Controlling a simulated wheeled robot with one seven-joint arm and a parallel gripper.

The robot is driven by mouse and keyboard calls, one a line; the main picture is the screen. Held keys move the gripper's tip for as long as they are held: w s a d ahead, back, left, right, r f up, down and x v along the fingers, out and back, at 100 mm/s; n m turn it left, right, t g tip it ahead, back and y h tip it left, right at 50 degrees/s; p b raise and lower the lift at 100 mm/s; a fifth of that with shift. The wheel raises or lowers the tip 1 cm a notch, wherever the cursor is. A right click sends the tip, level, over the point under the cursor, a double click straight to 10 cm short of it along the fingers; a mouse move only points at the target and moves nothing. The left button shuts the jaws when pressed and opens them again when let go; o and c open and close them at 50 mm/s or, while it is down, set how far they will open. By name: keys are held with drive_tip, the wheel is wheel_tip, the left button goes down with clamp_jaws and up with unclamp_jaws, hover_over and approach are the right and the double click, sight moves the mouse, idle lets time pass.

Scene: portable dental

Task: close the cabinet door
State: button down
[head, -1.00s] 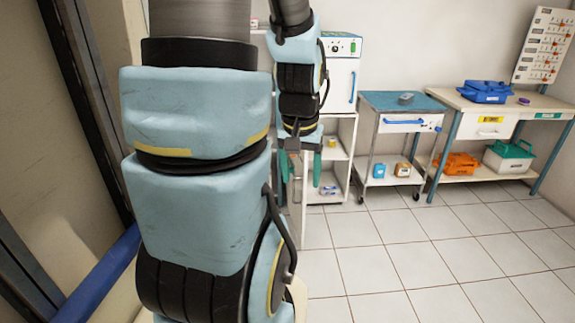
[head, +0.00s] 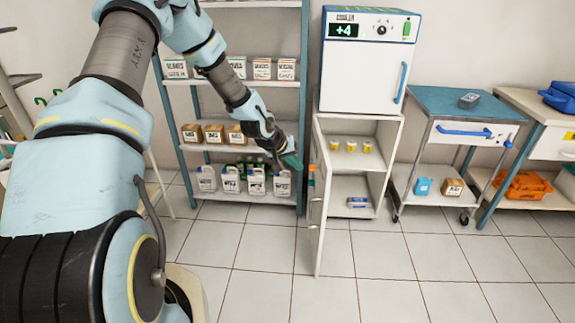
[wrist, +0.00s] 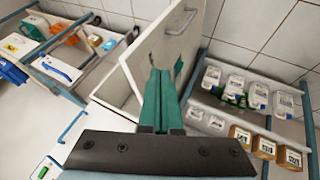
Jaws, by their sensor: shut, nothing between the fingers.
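The white cabinet (head: 396,138) stands below a small fridge, with its front open and its shelves showing. Its door (head: 318,230) is swung out toward me and seen nearly edge-on in the head view. In the wrist view the door (wrist: 150,50) shows its face with a grey handle (wrist: 180,21). My gripper (head: 297,161) is just left of the door in the head view, on its handle side. Its teal fingers (wrist: 160,78) are together and empty, overlapping the door face in the wrist view. I cannot tell whether they touch it.
A shelf rack (head: 240,84) with boxes and white jugs stands left of the cabinet, close behind my gripper. The fridge (head: 362,75) sits on the cabinet. A wheeled cart (head: 408,178) stands to the right. The tiled floor in front is clear.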

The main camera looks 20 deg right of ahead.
drive_tip(key=w, duration=0.1)
drive_tip(key=p, duration=0.3)
approach(325, 181)
wheel_tip(325, 181, down, 4)
drive_tip(key=w+a, duration=0.2)
drive_tip(key=w, duration=0.1)
drive_tip(key=shift+s+d+f+p, duration=0.1)
drive_tip(key=shift+s+d+p, duration=0.15)
drive_tip(key=shift+d, duration=0.5)
drive_tip(key=shift+s+d+f+p, duration=0.1)
drive_tip(key=shift+s+d+p, duration=0.15)
drive_tip(key=shift+d, duration=0.55)
drive_tip(key=shift+s+d+f+p, duration=0.1)
drive_tip(key=shift+s+d+p, duration=0.15)
drive_tip(key=shift+d, duration=0.5)
